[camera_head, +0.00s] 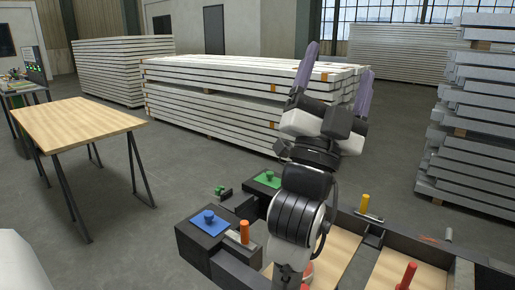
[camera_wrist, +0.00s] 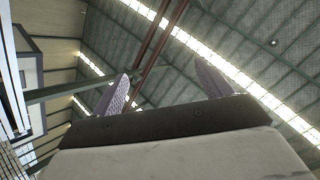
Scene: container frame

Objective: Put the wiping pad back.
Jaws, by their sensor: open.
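My gripper (camera_head: 338,75) is raised high above the frame and points up, with its two purple fingers apart and nothing between them. In the wrist view my gripper (camera_wrist: 166,85) shows both fingers spread against the roof. I cannot tell which thing is the wiping pad. A black block with a blue knob (camera_head: 209,217) and one with a green knob (camera_head: 269,176) stand at the left corner of the dark container frame (camera_head: 235,272). My arm hides part of the frame.
A wooden-topped table (camera_head: 82,125) is at left. Stacked panels (camera_head: 220,105) stand behind, with more stacks (camera_head: 485,130) at right.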

